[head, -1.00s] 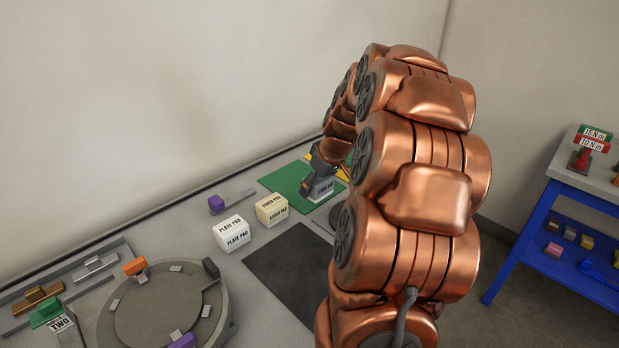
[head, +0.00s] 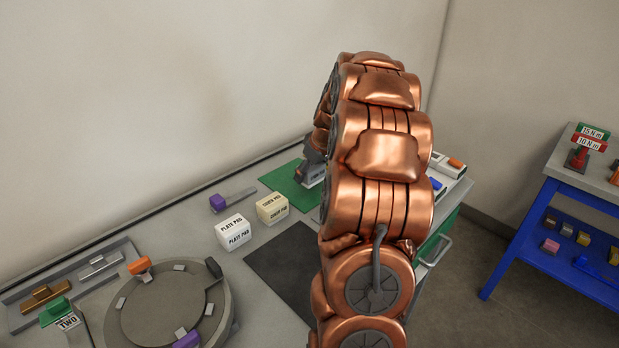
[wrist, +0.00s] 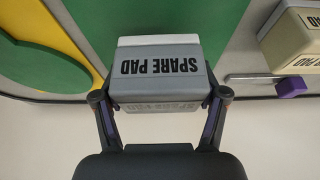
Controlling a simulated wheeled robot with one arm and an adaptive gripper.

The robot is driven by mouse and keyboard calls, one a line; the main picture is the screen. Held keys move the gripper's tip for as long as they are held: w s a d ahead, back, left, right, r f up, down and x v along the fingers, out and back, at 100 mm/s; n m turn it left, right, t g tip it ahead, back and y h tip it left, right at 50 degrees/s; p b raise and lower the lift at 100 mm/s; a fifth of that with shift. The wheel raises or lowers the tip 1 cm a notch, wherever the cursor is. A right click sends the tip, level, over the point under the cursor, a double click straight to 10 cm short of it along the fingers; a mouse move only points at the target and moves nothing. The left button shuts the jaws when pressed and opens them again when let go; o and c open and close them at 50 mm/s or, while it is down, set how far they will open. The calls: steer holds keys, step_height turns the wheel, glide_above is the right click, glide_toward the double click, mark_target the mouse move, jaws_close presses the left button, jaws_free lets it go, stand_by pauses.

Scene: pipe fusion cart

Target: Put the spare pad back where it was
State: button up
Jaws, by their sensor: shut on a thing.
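The spare pad (wrist: 158,66) is a grey block with a paler end and black SPARE PAD lettering, upside down in the wrist view. My gripper (wrist: 160,97) is shut on it, with one finger on each side. In the head view the pad (head: 313,179) shows partly beside my gripper (head: 312,158), over the green mat (head: 287,184). The green mat also fills the background in the wrist view (wrist: 205,18). I cannot tell whether the pad touches it. My arm hides part of the mat and bench.
The white plate pad (head: 234,232) and cream cover pad (head: 272,208) stand left of the mat. A purple-ended bar (head: 218,203) lies behind them. A dark mat (head: 290,262) and round fixture (head: 165,310) are nearer. A blue cart (head: 540,215) stands right.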

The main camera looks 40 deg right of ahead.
steer(key=shift+f+p, duration=0.35)
steer(key=shift+f, duration=0.95)
steer(key=shift+f, duration=0.15)
steer(key=o, duration=1.1)
steer(key=shift+r, duration=0.2)
steer(key=b+v, duration=0.2)
steer(key=v, duration=1)
